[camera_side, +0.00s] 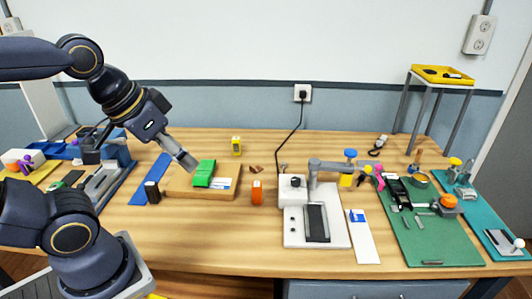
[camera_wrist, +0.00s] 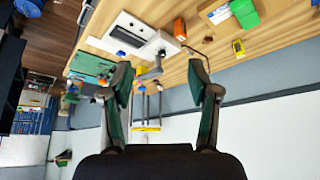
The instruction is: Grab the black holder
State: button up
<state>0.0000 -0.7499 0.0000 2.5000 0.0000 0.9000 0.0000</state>
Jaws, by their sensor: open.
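It is unclear which thing is the black holder. Dark candidates in the side view are a small black upright item (camera_side: 152,192) beside the wooden board, a long black pad (camera_side: 317,222) on the white device, and a black part (camera_side: 398,191) on the green mat. The wrist view is tilted and shows the green block (camera_wrist: 245,12) at the top.
An orange item (camera_side: 256,191) and a yellow item (camera_side: 236,146) stand near the wooden board (camera_side: 180,190). The white device (camera_side: 293,230) has a jutting arm. A green mat (camera_side: 440,235) with several tools lies right. A yellow-topped stand (camera_side: 443,75) rises behind. The table's front middle is clear.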

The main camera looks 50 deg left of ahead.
jog(key=w+a+n+g, duration=0.2)
jog(key=w+a, duration=0.4)
jog(key=a, duration=0.4)
jog(key=n+g, duration=0.4)
jog(key=n, duration=0.3)
send_over(153, 192)
jog(key=a, duration=0.2)
notch_tip(153, 192, down, 12)
notch_tip(153, 192, down, 10)
jog(key=shift+w+a+f, duration=0.1)
jog(key=shift+w+f, duration=0.05)
jog(key=shift+f, duration=2.85)
jog(key=shift+c, duration=0.3)
